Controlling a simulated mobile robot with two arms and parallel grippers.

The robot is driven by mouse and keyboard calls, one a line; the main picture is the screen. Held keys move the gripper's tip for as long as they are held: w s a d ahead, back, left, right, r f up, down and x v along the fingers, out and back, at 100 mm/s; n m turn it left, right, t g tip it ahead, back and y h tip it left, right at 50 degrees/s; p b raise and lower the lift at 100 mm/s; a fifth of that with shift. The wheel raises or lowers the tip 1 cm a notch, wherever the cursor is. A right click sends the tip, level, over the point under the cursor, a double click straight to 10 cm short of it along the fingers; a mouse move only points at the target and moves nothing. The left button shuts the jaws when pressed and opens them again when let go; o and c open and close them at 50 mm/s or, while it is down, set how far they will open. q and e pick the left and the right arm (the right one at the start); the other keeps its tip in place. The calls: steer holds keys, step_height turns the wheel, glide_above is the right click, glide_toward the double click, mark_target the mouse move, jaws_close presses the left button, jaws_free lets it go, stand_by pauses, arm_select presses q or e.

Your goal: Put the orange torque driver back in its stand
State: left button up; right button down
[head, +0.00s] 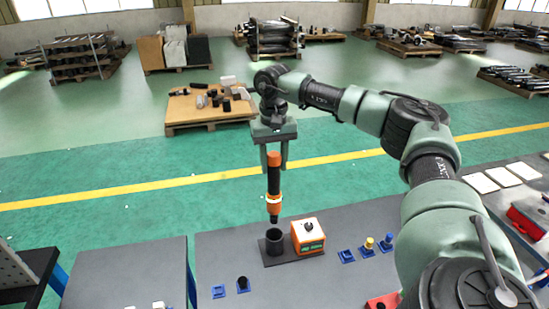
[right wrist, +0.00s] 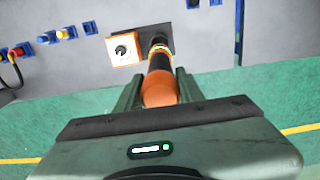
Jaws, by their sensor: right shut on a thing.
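The torque driver (head: 274,185), black with an orange cap and an orange band low down, hangs upright in my right gripper (head: 274,166). The gripper is shut on its upper part. In the right wrist view the orange cap (right wrist: 160,88) shows between the fingers (right wrist: 158,90). The stand is a dark round cup (head: 272,243) on a dark base plate beside an orange and white box with a black knob (head: 308,234). The driver's lower tip appears just above the cup's rim, apart from it; the exact depth offset is hard to tell. My left gripper is not in view.
Small blue holders (head: 347,256) stand right of the box, one with a yellow piece. More blue holders (head: 219,291) sit at the front left. A red object (head: 382,301) is near the front edge. The grey bench (head: 215,250) is clear left of the cup.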

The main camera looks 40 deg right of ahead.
mark_target(274, 179)
steer(key=shift+d+r, duration=0.1)
steer(key=shift+r, duration=0.1)
steer(key=shift+f+b, duration=1.45)
steer(key=shift+f, duration=1.45)
steer(key=shift+m+p, duration=0.35)
steer(key=shift+m, duration=0.55)
steer(key=shift+f, duration=0.2)
